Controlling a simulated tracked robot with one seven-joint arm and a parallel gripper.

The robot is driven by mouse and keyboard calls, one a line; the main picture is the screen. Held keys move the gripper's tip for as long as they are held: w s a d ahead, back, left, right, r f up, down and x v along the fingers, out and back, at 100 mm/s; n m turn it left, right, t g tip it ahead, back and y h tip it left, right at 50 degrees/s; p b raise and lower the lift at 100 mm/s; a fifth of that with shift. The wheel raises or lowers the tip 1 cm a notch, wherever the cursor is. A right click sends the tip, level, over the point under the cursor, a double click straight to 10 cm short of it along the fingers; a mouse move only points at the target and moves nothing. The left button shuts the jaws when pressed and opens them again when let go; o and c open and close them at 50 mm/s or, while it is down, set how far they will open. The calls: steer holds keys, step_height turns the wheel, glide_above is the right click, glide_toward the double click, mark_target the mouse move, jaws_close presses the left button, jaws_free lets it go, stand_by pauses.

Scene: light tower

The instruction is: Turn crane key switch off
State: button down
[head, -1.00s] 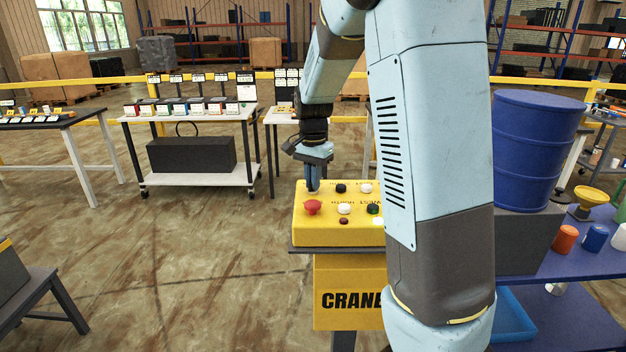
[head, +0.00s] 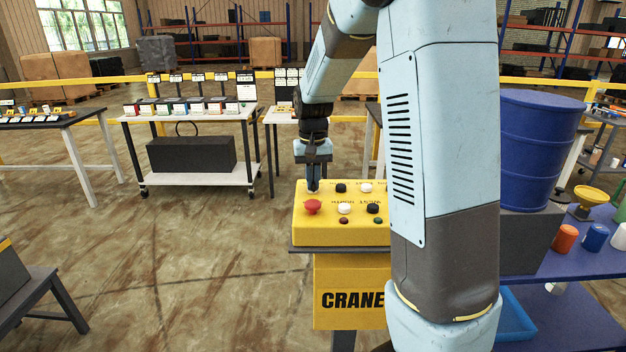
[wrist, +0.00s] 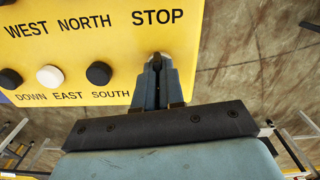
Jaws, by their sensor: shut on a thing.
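The yellow crane control box (head: 330,232) stands on a pedestal marked CRANE in the head view. Its top carries a red mushroom button (head: 313,206), black and white push buttons, a small dark red lamp (head: 343,221) and a small green lamp (head: 378,221) that looks unlit. My gripper (head: 313,188) points down at the box's back left corner. In the wrist view my gripper (wrist: 158,72) is shut on the dark key switch (wrist: 156,61), beside the STOP label. The fingers hide most of the switch.
A blue barrel (head: 540,150) and a blue table (head: 575,255) with cups and a yellow funnel stand at the right. A white cart (head: 190,178) stands behind the box at the left. The floor left of the box is clear.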

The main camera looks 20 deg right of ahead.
steer(key=shift+d+n, duration=0.1)
steer(key=shift+n, duration=2.1)
steer(key=c, duration=1.2)
jaws_free()
steer(key=shift+c, duration=0.2)
steer(key=shift+r, duration=0.1)
step_height(320, 180, up, 14)
steer(key=shift+f, duration=0.2)
